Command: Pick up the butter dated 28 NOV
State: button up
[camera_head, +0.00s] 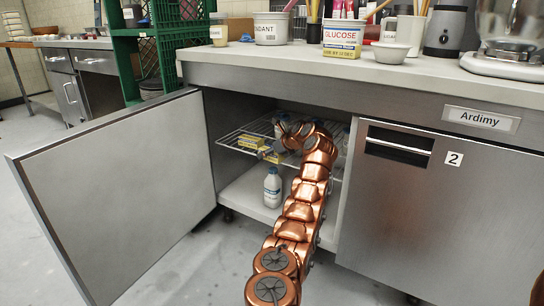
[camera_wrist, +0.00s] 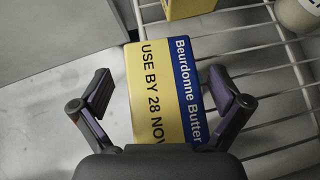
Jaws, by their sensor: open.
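The butter (camera_wrist: 165,85) marked "USE BY 28 NOV" and "Beurdonne Butter" is a yellow block with a blue band, lying on a wire shelf (camera_wrist: 262,100). My gripper (camera_wrist: 168,95) is open, with one finger on each side of the butter and a visible gap to each. The gripper body hides the near end of the butter. In the head view, yellow packs (camera_head: 252,141) lie on the wire shelf inside the open cabinet, beside my arm's end. I cannot tell there which one carries this date.
Another yellow pack (camera_wrist: 185,8) lies just beyond the butter. A white round container (camera_wrist: 300,14) stands at the upper right. In the head view, a bottle (camera_head: 272,187) stands on the cabinet floor. The open door (camera_head: 120,185) is at the left, the counter edge (camera_head: 330,80) above.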

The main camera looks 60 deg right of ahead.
jog(key=shift+c, duration=0.4)
jog(key=c, duration=1.5)
